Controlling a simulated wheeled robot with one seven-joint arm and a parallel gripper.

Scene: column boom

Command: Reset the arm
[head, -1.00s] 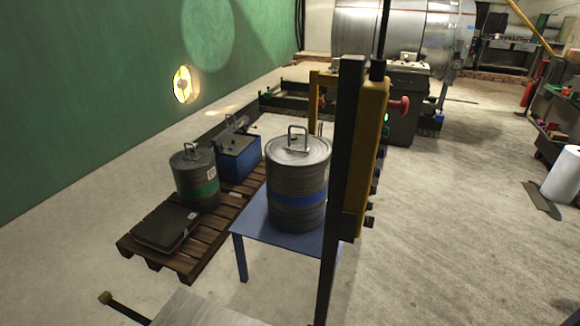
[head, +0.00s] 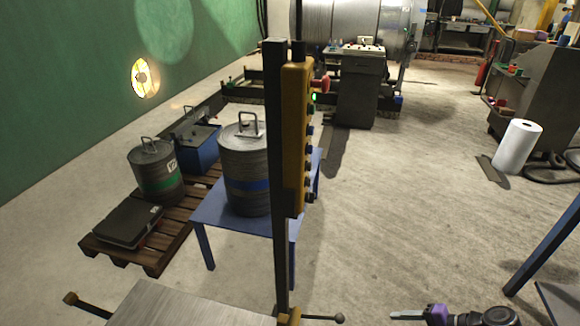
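My gripper (head: 408,314) shows at the bottom edge, right of centre in the head view. It has pale grey fingers pointing left, a purple body and dark wrist parts behind it. It lies low, right of a dark upright post (head: 278,150), apart from the things on the pallet and stand. I see it from the side, so the gap between its fingers is hidden. Nothing shows clearly held in it. Most of my arm is out of view below.
A yellow control box (head: 296,140) is on the post, above a grey plate (head: 185,308). A drum (head: 245,160) stands on a blue table (head: 208,212) beside a loaded pallet (head: 150,258). A blue-legged table (head: 548,245) is at right. Open floor (head: 410,190) lies between.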

